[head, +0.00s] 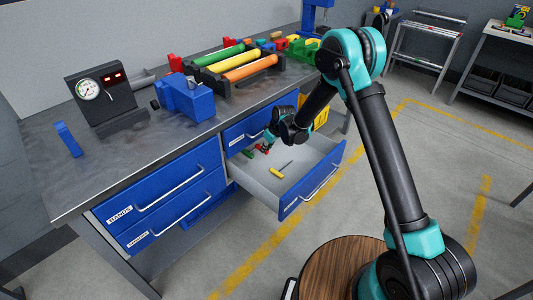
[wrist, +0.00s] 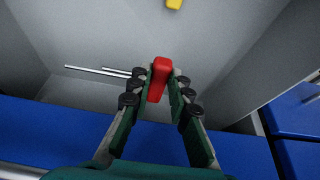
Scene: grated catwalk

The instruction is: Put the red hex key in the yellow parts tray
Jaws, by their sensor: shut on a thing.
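My gripper (head: 258,150) is down inside the open blue drawer. The wrist view shows its two dark green fingers (wrist: 158,92) shut on a red piece, which I take to be the red hex key (wrist: 158,76). Only its red part shows clearly between the fingers. A small patch of the red hex key (head: 264,147) also shows in the head view. A yellow bin-like thing, possibly the yellow parts tray (head: 321,116), is behind my arm at the bench's right end, partly hidden.
The open drawer (head: 320,170) has a blue front and pale walls around my gripper. A screwdriver with a yellow handle (head: 277,173) lies in it. Thin metal rods (wrist: 95,70) show in the wrist view. The benchtop holds a gauge box (head: 100,92), a blue vise (head: 190,100) and coloured rolls (head: 245,68).

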